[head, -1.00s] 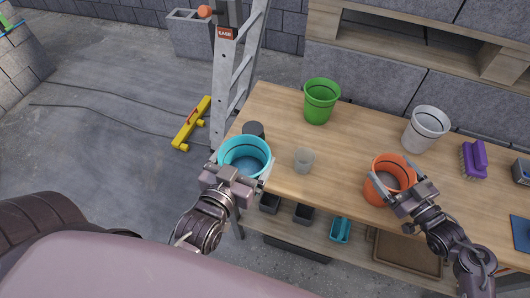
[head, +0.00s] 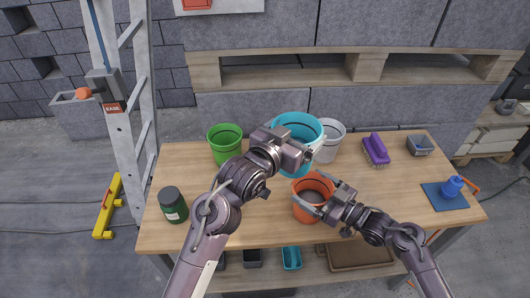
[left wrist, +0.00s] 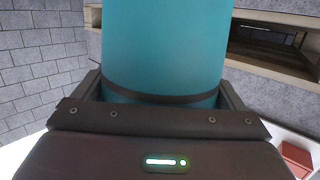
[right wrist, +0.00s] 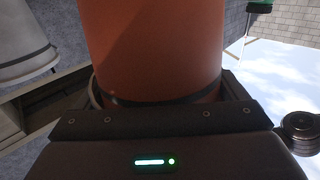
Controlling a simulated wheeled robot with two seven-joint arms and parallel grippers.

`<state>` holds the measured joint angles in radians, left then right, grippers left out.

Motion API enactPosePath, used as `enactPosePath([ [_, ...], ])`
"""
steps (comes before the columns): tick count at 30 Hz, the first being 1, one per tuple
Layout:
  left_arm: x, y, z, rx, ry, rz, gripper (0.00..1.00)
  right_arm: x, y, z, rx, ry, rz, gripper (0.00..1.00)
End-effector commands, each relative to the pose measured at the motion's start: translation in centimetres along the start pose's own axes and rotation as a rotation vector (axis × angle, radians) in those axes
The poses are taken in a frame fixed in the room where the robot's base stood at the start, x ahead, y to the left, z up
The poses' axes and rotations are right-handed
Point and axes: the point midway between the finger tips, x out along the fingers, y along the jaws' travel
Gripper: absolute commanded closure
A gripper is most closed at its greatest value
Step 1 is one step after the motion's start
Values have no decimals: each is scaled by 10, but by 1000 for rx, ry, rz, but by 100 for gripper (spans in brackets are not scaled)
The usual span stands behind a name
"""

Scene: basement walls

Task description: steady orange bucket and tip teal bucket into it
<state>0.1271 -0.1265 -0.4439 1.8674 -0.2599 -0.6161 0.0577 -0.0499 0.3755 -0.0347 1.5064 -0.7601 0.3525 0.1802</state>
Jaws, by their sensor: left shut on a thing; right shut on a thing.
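The teal bucket (head: 298,127) is held by my left gripper (head: 303,150), which is shut on its near side. It is raised over the table, behind the orange bucket in the head view, and looks roughly upright. Its wall fills the top of the left wrist view (left wrist: 165,45); its contents cannot be made out. The orange bucket (head: 309,190) stands upright on the table. My right gripper (head: 320,199) is shut on it from the right, fingers on either side. Its wall also shows in the right wrist view (right wrist: 150,45).
A green bucket (head: 225,143) and a white bucket (head: 328,140) stand behind on the wooden table (head: 390,200). A dark jar (head: 173,205) stands at the left.

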Motion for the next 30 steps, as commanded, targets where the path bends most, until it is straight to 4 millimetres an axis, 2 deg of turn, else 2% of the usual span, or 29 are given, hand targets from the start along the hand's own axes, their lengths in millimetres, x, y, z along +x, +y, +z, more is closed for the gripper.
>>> enactPosePath([
  [1,3,2,-6,3,4,9,40,0,1,0,0,-1,2,48],
  [4,5,5,-6,25,-3,16,40,0,1,0,0,-1,2,48],
  [11,7,5,10,211,-41,-12,40,0,1,0,0,-1,2,48],
  [18,11,5,33,496,-99,-56,40,0,1,0,0,-1,2,48],
  [30,16,26,37,1105,-219,-151,40,0,1,0,0,-2,2,48],
])
